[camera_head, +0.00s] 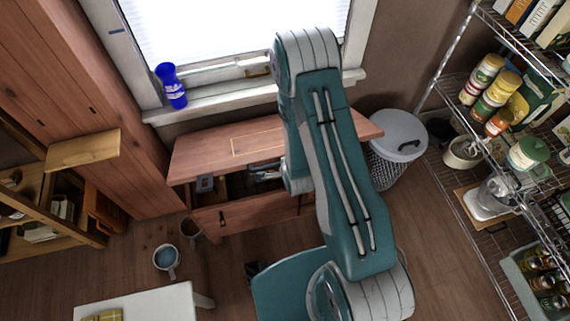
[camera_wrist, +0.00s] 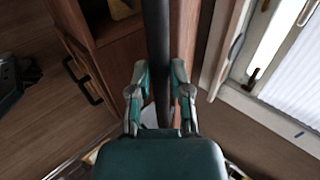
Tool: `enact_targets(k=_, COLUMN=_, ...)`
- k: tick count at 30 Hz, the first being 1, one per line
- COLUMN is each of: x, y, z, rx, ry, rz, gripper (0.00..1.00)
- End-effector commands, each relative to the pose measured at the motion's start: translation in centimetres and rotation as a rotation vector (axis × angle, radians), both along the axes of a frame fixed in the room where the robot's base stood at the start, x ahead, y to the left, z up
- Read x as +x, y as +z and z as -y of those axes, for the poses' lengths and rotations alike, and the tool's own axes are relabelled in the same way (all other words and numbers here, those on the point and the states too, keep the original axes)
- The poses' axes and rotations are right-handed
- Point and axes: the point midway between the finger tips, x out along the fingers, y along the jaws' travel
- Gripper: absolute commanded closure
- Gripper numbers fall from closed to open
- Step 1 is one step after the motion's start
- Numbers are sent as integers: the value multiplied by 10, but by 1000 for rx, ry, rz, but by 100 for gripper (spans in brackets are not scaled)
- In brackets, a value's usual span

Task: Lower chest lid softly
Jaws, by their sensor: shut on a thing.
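The wooden chest (camera_head: 265,213) stands below the window, its front and dark handle facing the room. Its lid (camera_head: 205,154) is raised, with a dark gap between the lid's front edge and the chest body. A grey-blue item shows in the gap at the left. My gripper (camera_head: 265,174) is at the lid's front edge, partly hidden by my arm. In the wrist view, my gripper (camera_wrist: 160,100) is shut on the lid (camera_wrist: 158,50), which appears as a dark edge-on strip between the fingers. The chest front and handle (camera_wrist: 84,82) lie left of it.
A lidded bin (camera_head: 398,135) is right of the chest, near a loaded wire shelf (camera_head: 449,88). Mugs (camera_head: 166,259) stand on the floor at the front left. A white table (camera_head: 150,302) is nearer.

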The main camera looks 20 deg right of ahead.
Motion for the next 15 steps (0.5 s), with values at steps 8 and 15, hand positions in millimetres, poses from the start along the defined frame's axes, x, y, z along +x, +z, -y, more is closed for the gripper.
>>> enact_targets(k=8, x=-3, y=-1, z=0, rx=-1, ry=-1, rz=1, gripper=100)
enact_targets(k=15, x=-11, y=-17, z=0, rx=-1, ry=-1, rz=16, gripper=100)
